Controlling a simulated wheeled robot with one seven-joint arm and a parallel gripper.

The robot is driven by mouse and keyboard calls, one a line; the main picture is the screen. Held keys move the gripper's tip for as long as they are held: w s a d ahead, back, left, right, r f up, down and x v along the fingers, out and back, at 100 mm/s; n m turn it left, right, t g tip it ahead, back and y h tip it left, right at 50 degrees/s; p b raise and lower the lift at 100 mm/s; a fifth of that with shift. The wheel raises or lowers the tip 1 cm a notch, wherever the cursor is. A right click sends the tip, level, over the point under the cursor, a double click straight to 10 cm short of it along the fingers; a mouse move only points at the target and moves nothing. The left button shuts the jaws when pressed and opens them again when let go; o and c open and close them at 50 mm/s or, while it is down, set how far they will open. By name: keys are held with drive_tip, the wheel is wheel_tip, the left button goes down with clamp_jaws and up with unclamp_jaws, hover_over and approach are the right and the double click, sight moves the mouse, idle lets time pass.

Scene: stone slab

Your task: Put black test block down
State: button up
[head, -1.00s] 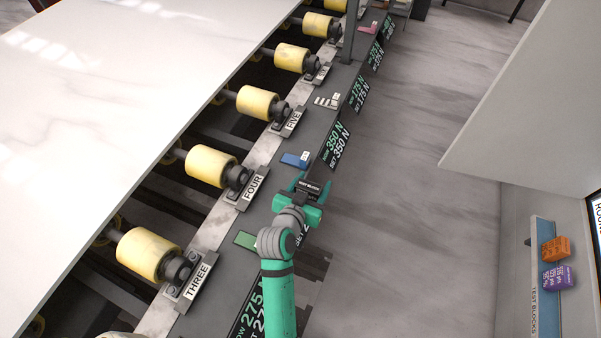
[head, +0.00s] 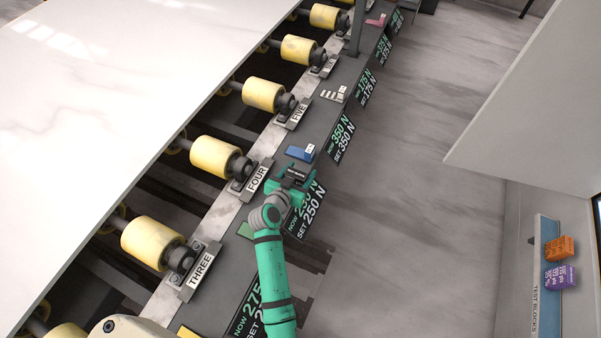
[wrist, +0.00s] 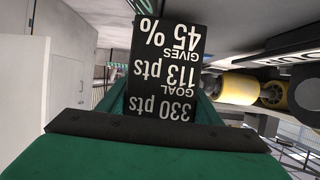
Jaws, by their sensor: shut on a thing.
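My gripper (head: 290,178) is shut on the block. In the head view only the block's dark top (head: 296,173) shows between the green jaws. The gripper is over the dark rail (head: 270,205) beside the label FOUR (head: 257,179), just below a blue block (head: 300,153). I cannot tell whether the black block touches the rail.
Yellow rollers (head: 216,156) line the rail's left, beside a large white stone slab (head: 120,80). A green piece (head: 246,231) lies on the rail by the gripper. Force signs (head: 340,137) hang along its right edge. Orange (head: 558,247) and purple (head: 560,276) blocks sit on a shelf at right.

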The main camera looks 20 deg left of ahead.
drive_tip(key=shift+f, duration=0.3)
drive_tip(key=shift+f, duration=0.1)
drive_tip(key=o, duration=1.4)
drive_tip(key=shift+f, duration=0.1)
drive_tip(key=shift+r, duration=0.2)
drive_tip(key=v, duration=1.2)
